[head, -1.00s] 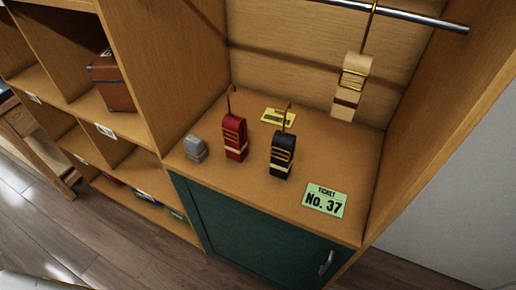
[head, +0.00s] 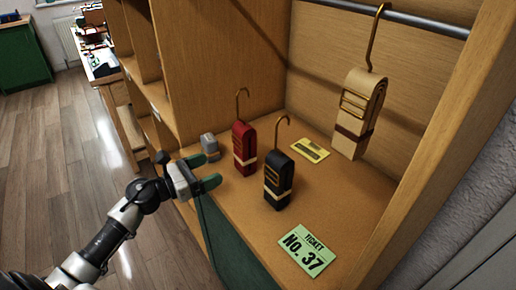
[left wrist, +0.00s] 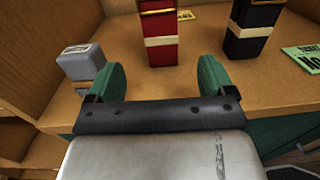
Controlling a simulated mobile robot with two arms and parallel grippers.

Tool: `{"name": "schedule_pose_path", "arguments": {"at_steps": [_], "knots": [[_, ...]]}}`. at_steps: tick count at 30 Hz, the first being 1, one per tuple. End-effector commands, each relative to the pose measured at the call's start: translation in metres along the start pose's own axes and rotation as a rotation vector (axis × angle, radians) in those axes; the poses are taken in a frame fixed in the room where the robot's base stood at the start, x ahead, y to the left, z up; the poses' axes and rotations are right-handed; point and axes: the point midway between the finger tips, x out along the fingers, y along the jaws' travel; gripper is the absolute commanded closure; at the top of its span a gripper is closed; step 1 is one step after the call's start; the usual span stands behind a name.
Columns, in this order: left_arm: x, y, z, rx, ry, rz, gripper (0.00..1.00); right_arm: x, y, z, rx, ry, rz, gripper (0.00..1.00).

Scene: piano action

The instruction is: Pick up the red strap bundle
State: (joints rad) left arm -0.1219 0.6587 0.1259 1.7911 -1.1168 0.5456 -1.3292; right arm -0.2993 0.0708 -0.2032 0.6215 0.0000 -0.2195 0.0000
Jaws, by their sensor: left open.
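The red strap bundle (head: 243,148) stands upright on the wooden shelf, with a pale band round it and a brass hook on top. Its lower part also shows in the left wrist view (left wrist: 160,38), ahead of the fingers and between their lines. My left gripper (head: 208,172) is open and empty at the shelf's front edge, to the left of the red bundle and apart from it. Its green fingertips also show in the left wrist view (left wrist: 161,78). My right gripper is not in view.
A black strap bundle (head: 279,178) stands close right of the red one. A small grey block (head: 210,147) stands to its left. A beige bundle (head: 358,112) hangs from the rail (head: 400,17). A yellow card (head: 311,149) and green ticket (head: 302,250) lie on the shelf (head: 335,205).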

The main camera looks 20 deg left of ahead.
Motion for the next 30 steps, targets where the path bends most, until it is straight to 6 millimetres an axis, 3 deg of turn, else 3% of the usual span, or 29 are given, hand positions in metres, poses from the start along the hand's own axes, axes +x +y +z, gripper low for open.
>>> {"name": "schedule_pose_path", "arguments": {"at_steps": [9, 15, 24, 30], "knots": [[0.043, 0.001, 0.004, -0.010, -0.005, 0.004, 0.17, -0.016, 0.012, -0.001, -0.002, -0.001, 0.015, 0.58], [0.059, 0.000, 0.002, -0.011, -0.003, 0.003, 0.17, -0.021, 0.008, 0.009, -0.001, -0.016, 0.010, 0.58], [0.100, 0.002, 0.005, -0.013, -0.004, 0.005, 0.17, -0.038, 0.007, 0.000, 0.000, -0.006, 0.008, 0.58], [0.109, 0.002, 0.002, -0.011, -0.002, 0.004, 0.17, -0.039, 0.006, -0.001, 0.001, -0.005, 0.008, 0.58]]}}
